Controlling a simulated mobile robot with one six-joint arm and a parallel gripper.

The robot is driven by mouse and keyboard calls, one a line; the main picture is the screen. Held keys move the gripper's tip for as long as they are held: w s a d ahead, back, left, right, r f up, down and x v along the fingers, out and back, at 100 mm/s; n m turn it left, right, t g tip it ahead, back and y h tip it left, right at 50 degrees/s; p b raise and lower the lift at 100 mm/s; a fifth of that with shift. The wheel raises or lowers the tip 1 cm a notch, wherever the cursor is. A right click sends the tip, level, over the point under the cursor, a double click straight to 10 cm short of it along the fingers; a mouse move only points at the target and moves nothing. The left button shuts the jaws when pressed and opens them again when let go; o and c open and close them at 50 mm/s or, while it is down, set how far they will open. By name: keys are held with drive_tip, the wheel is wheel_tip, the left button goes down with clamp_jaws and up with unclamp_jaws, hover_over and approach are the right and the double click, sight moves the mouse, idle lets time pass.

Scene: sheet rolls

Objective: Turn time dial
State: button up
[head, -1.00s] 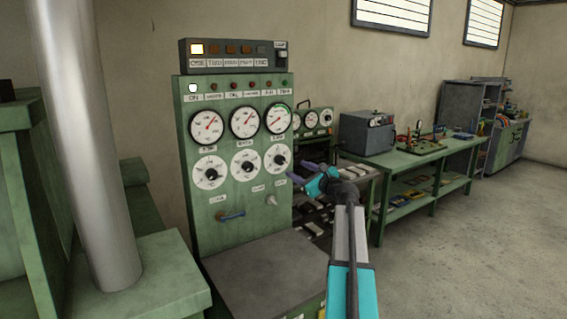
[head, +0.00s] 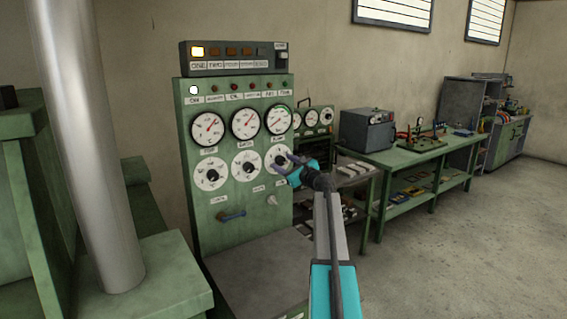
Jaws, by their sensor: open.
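The green control panel (head: 232,197) carries a lower row of three white dials with black knobs: a left dial (head: 209,173), a middle dial (head: 245,165) and a right dial (head: 272,154). The small labels are too blurred to tell which is the time dial. My gripper (head: 286,161) is open, its dark fingers in front of the right dial's right side and partly hiding its knob. I cannot tell whether the fingers touch the knob or stand around it.
Three gauges sit above the dials, the left gauge (head: 207,128) among them. A grey metal column (head: 100,150) stands at left. A green bench (head: 400,158) stands at right, with open floor before it.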

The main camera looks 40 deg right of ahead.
drive_tip(key=shift+w, duration=0.25)
drive_tip(key=c, duration=1)
drive_tip(key=shift+c, duration=0.2)
